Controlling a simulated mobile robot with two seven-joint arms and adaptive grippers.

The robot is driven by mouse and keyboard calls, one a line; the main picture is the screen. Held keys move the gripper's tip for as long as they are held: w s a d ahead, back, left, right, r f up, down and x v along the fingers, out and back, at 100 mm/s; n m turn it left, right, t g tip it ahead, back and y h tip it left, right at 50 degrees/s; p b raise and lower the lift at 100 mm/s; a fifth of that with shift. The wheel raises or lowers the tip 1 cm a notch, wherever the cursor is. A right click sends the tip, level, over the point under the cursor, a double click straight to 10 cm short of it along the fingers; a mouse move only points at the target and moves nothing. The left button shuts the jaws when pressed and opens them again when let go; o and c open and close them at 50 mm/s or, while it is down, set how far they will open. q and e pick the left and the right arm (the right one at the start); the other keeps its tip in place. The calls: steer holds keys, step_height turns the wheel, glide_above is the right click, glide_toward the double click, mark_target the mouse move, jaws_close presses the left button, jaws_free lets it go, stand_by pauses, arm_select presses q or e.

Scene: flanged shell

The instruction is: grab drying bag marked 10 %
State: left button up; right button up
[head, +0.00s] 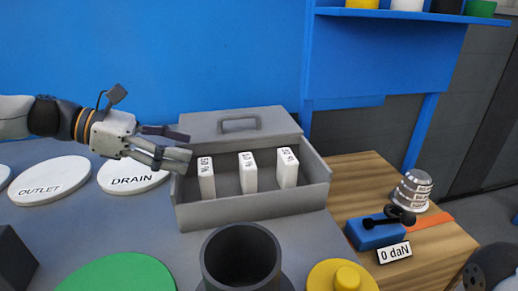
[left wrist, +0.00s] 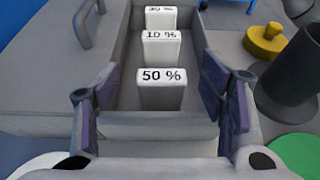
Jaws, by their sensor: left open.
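Three white upright bags stand in a row in an open grey box (head: 255,212). In the left wrist view the nearest bag reads 50 % (left wrist: 162,95), and the middle one is the 10 % bag (left wrist: 161,52). The farthest bag's (left wrist: 160,18) label is partly cut off. In the head view the 10 % bag (head: 248,177) stands between the 50 % bag (head: 206,182) and the third bag (head: 287,172). My left gripper (head: 184,146) is open and empty above the box's left end. Its fingers (left wrist: 158,84) spread either side of the 50 % bag in the wrist view.
White discs marked DRAIN (head: 134,177) and OUTLET (head: 48,182) lie left. A dark cylinder (head: 241,258), yellow knobbed piece (head: 343,277) and green disc (head: 118,275) are in front. A blue device (head: 376,233) sits on wood at right.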

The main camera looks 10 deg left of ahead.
arm_select(q)
steer(key=b, duration=0.2)
glide_toward(245, 160)
steer(key=shift+s+d+f, duration=0.1)
steer(key=shift+d+f, duration=0.6)
steer(key=shift+d, duration=0.2)
steer(key=x, duration=0.6)
steer(key=shift+w+r+b, duration=0.2)
steer(key=shift+w+b, duration=0.1)
steer(key=shift+w, duration=0.05)
steer(key=shift+d+r, duration=0.1)
arm_select(e)
steer(key=s+f, duration=0.2)
steer(key=shift+s+f+g, duration=0.3)
steer(key=shift+g, duration=0.1)
arm_select(q)
steer(key=c, duration=1)
